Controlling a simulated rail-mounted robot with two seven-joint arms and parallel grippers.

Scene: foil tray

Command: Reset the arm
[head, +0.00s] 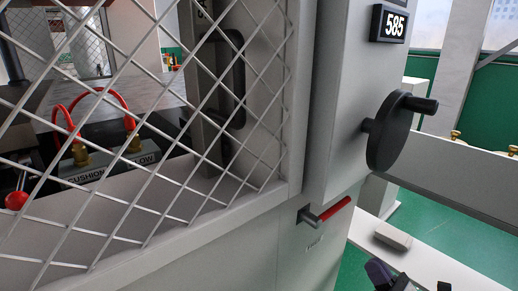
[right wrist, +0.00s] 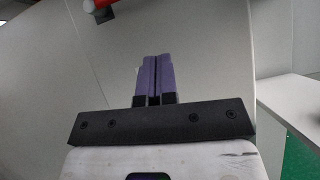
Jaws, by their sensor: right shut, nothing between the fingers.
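My right gripper (head: 380,274) shows at the bottom edge of the head view, mostly cut off by the frame. In the right wrist view, its two purple fingers (right wrist: 155,58) are shut together with nothing between them. They point toward a plain grey machine panel (right wrist: 200,40); I cannot tell the exact gap. The gripper is below and to the right of the red-handled lever (head: 330,211), apart from it. A red part (right wrist: 98,4) also shows at the top of the right wrist view. My left gripper is not in view.
A grey machine with a wire mesh guard (head: 140,150) fills the left. A black handwheel (head: 385,132) juts out below a "585" display (head: 390,24). A white ledge (head: 440,262) with a grey block (head: 393,236) lies at the lower right. Green floor (head: 440,230) shows beyond.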

